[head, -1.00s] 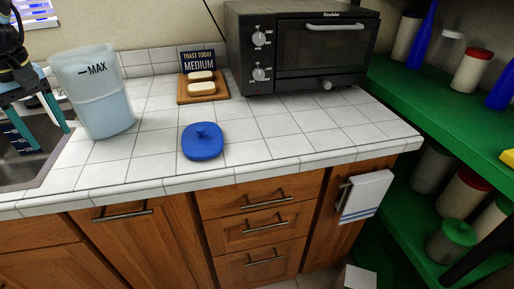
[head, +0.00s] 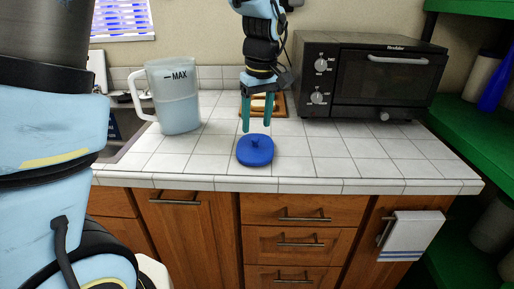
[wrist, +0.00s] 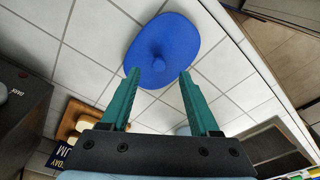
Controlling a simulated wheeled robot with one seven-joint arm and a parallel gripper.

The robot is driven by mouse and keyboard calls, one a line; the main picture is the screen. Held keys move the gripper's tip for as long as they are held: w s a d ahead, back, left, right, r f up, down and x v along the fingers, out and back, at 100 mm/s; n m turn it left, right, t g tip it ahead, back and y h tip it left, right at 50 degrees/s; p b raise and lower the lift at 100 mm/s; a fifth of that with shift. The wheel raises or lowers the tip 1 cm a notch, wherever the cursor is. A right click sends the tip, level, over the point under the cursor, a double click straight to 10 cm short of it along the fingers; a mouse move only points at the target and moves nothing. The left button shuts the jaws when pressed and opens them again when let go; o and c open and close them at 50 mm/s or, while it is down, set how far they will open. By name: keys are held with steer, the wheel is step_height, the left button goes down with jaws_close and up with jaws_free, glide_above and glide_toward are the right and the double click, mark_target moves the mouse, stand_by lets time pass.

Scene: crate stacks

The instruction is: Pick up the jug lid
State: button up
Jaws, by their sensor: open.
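The blue jug lid (head: 255,151) lies flat on the white tiled counter, knob up, near the front edge. It also shows in the wrist view (wrist: 163,35), ahead of the fingertips. My gripper (head: 257,129) is open and empty, pointing down just above and behind the lid in the head view. In the wrist view its teal fingers (wrist: 158,72) are spread, with the lid's knob between and beyond their tips. The clear jug (head: 173,97), marked MAX and holding pale blue liquid, stands upright to the left.
A black toaster oven (head: 372,80) stands at the back right. A wooden board (head: 283,103) with bread is behind my gripper. A sink (head: 122,135) lies left of the jug. Green shelves (head: 470,130) are at the right. Counter right of the lid is clear.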

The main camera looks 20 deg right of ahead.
mark_target(255, 138)
steer(key=f, duration=0.1)
steer(key=f+p, duration=0.1)
steer(key=f, duration=0.1)
steer(key=w+f, duration=0.1)
steer(key=f, duration=0.1)
steer(key=shift+c, duration=0.2)
jaws_close()
stand_by(0.4)
